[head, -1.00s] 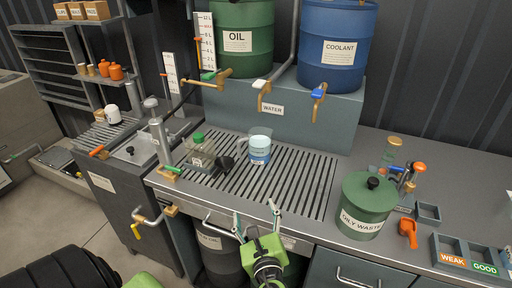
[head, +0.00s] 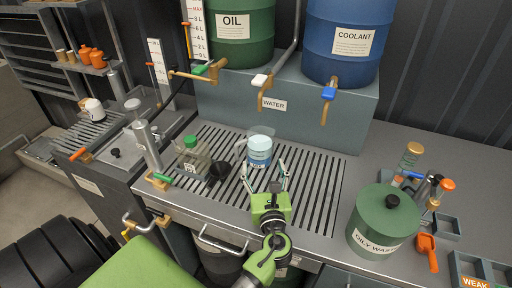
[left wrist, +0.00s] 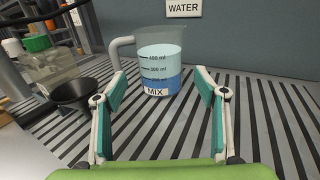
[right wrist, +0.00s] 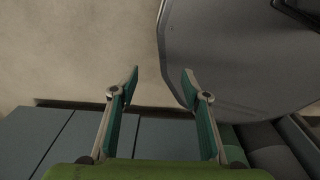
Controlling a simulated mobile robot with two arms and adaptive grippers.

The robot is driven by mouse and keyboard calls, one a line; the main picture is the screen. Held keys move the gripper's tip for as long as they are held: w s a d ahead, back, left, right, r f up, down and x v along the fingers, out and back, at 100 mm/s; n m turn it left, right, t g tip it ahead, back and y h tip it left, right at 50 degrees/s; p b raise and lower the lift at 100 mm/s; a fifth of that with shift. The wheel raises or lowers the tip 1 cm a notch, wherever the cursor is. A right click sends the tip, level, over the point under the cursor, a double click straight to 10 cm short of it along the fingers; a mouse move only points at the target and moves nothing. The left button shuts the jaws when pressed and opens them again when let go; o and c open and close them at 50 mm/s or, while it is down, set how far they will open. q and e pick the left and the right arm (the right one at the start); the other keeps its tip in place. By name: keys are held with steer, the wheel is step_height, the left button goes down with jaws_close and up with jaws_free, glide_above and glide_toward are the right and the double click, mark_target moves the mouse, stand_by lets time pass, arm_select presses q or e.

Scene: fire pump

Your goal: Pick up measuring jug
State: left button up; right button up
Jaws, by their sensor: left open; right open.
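The measuring jug (head: 259,152) stands upright on the slatted drain grate (head: 315,190). It is clear, with blue liquid, level marks and a MIX label. In the left wrist view the jug (left wrist: 160,70) is straight ahead, its handle on the left. My left gripper (head: 265,176) is open and just in front of the jug, its fingers pointing at it and not around it. My right gripper (right wrist: 160,78) is open and empty in the right wrist view, away from the jug, over a grey rounded surface and pale floor.
A clear container with a green cap (head: 190,150) and a black funnel (head: 219,170) stand left of the jug. The green OILY WASTE bin (head: 383,222) is to the right. Behind are the WATER tap (head: 262,82) and a grey raised block (head: 225,105). The grate right of the jug is clear.

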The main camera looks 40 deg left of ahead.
mark_target(261, 155)
arm_select(q)
steer(key=x, duration=0.3)
steer(key=shift+w+a+f, duration=0.1)
steer(key=shift+w+a, duration=0.35)
steer(key=p+x, duration=0.1)
steer(key=x, duration=0.3)
steer(key=shift+w+a+p, duration=0.1)
steer(key=shift+p, duration=0.3)
steer(key=shift+w+a, duration=0.2)
steer(key=shift+w, duration=0.05)
steer(key=shift+s, duration=0.1)
steer(key=c, duration=1.4)
steer(key=shift+r, duration=0.3)
steer(key=shift+c, duration=0.7)
arm_select(e)
steer(key=shift+w+a+r, duration=0.1)
steer(key=shift+w+r, duration=0.05)
steer(key=shift+r, duration=0.4)
steer(key=shift+w+a+r, duration=0.1)
steer(key=shift+w+r, duration=0.05)
steer(key=shift+r, duration=0.35)
